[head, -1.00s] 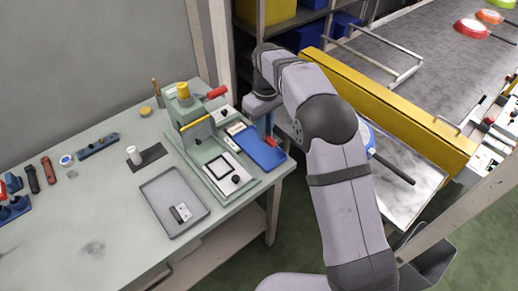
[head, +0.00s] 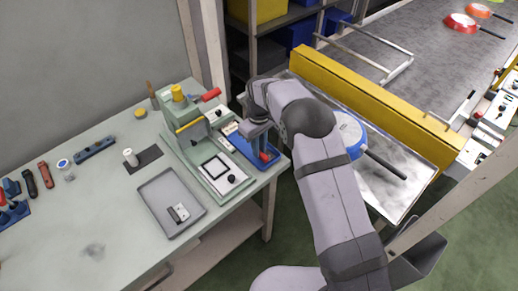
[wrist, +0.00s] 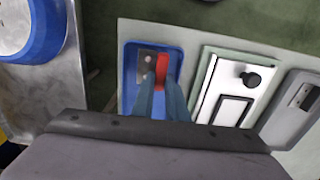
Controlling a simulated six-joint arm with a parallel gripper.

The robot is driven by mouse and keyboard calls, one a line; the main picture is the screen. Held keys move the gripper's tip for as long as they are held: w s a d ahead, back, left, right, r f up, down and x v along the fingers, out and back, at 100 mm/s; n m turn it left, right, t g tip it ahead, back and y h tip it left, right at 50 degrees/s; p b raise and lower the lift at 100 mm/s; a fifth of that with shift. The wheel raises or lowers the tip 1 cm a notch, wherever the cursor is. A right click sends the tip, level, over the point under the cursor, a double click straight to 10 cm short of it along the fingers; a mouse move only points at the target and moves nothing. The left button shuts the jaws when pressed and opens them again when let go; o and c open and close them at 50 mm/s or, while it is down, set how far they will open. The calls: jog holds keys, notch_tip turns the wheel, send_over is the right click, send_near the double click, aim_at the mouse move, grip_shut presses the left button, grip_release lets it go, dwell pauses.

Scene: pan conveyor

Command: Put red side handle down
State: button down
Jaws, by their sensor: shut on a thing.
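The red side handle (wrist: 161,70) shows in the wrist view between the tips of my gripper (wrist: 162,84), with a grey metal plate with holes beside it. My gripper is shut on it. In the head view the red handle (head: 264,157) hangs at the fingertips of my gripper (head: 262,151), over the blue tray (wrist: 130,52) at the table's right edge. The handle overlaps the tray's inside; I cannot tell whether it touches the bottom. My fingers hide part of the handle and tray.
A green press fixture (head: 200,135) with a red lever stands left of the tray. A grey tray (head: 160,190) lies at its front left. A blue pan (head: 349,128) lies on a metal surface right of my arm. Green floor lies between.

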jog(key=shift+f, duration=0.7)
jog(key=shift+f, duration=0.15)
jog(key=c, duration=2)
grip_release()
jog(key=shift+c, duration=0.2)
notch_tip(320, 180, up, 12)
jog(key=b, duration=0.3)
jog(key=shift+r, duration=0.2)
